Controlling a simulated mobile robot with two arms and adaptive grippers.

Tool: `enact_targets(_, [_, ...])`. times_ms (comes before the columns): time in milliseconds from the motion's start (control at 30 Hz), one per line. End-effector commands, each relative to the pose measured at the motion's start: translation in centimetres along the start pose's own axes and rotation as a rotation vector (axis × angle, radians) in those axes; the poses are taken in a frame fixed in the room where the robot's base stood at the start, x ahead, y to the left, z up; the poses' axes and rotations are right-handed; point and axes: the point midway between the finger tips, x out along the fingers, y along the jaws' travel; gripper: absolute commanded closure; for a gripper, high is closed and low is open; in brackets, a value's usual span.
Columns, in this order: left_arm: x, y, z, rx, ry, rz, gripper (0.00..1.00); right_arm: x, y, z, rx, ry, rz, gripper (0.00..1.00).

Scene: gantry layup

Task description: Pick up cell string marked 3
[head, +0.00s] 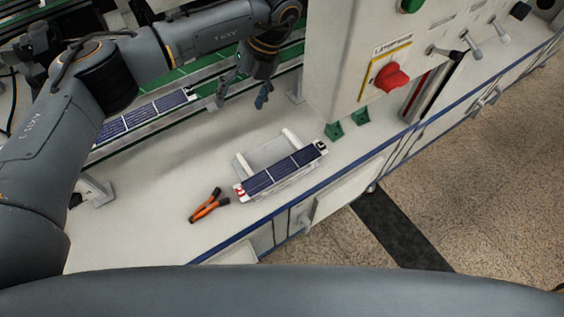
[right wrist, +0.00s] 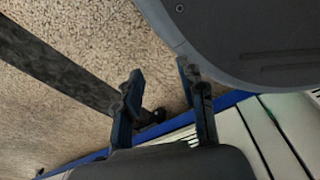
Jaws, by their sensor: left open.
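A dark blue cell string (head: 283,171) lies on a white cradle (head: 243,164) on the bench in the head view. It has a red-and-white tag at its left end and a black-and-white mark at its right end. Another blue cell string (head: 140,121) lies on the rail at the left, partly hidden by my left arm. The marks are too small to read. My left gripper (head: 242,95) is open and empty above the bench, behind the cradle and apart from both strings. My right gripper (right wrist: 165,103) is open and empty in the right wrist view, with floor behind it.
Orange-handled pliers (head: 208,206) lie on the bench left of the cradle. A light machine cabinet (head: 340,50) with a red knob (head: 391,78) stands behind at the right. Two green blocks (head: 334,131) sit at its foot. The bench front edge is blue.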

Motion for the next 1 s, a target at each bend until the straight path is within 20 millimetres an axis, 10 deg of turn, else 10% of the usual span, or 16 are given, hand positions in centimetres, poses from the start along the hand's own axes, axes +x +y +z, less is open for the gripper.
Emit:
enact_targets(400, [4.8,-1.8,-9.2,1.185,0.028,-0.073,0.23,-1.1,-0.2,7.6,-0.017,-0.044,-0.004,0.6])
enact_targets(1000, [12.8,-2.4,-10.9,1.347,0.027,-0.091,0.23,-1.6,-0.2,8.6,-0.022,-0.048,-0.005,0.6])
